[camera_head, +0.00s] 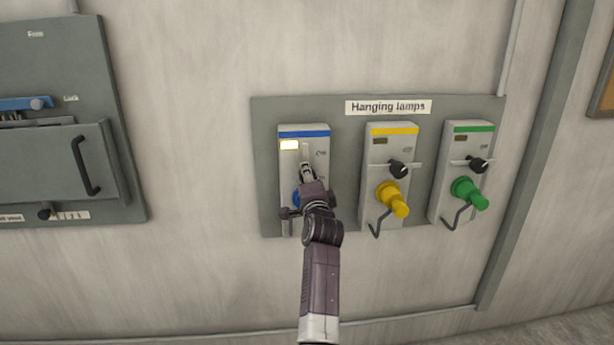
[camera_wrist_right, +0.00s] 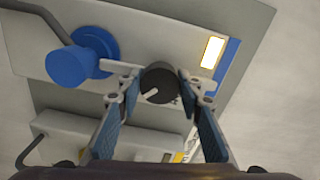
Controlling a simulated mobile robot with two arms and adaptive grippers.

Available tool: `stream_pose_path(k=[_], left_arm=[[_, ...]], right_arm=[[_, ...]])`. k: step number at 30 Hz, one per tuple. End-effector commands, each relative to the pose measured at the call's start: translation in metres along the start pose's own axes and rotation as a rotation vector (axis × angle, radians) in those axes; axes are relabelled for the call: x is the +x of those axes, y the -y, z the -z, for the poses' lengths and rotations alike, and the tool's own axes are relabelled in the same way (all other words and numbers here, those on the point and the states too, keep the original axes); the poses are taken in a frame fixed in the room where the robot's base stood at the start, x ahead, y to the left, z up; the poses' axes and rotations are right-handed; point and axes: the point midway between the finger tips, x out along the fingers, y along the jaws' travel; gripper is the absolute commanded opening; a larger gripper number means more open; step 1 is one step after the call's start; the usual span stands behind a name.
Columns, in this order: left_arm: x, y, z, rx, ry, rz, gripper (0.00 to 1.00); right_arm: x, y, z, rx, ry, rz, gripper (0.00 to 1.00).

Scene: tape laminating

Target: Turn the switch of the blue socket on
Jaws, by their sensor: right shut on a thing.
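The blue socket (camera_head: 290,131) is the left one of three on a grey wall panel, with a blue stripe on top. Its indicator window (camera_head: 289,145) glows pale yellow and also shows lit in the right wrist view (camera_wrist_right: 212,52). Its black round switch (camera_wrist_right: 158,78) has a white pointer mark. My right gripper (camera_head: 306,172) is at this switch, with its fingers on both sides and shut on it. The gripper hides most of the switch in the head view. The blue plug (camera_wrist_right: 75,65) sits beside the switch. My left gripper is not in view.
The yellow socket (camera_head: 393,131) and green socket (camera_head: 472,129) stand to the right, with dark windows, protruding plugs and hanging cables. A "Hanging lamps" label (camera_head: 388,107) is above. A grey cabinet (camera_head: 45,165) with a handle is at left. Bare wall separates it from the panel.

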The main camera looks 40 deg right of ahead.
Motion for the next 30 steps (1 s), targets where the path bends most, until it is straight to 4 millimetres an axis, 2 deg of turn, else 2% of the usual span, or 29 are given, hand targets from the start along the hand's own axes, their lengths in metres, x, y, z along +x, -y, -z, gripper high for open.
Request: stream_pose_path(k=[19, 20, 24, 30], left_arm=[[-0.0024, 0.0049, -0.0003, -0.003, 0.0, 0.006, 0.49], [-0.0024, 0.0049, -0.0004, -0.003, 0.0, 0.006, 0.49], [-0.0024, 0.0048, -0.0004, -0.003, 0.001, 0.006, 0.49], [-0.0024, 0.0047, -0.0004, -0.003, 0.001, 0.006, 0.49]], right_arm=[[0.0001, 0.0003, -0.0006, 0.053, 0.001, 0.0, 0.0], [0.0001, 0.0003, -0.0006, 0.053, 0.001, 0.0, 0.36], [0.0001, 0.0002, -0.0004, 0.051, 0.001, 0.0, 0.51], [0.0001, 0.0002, 0.0, 0.049, 0.0, 0.0, 0.52]])
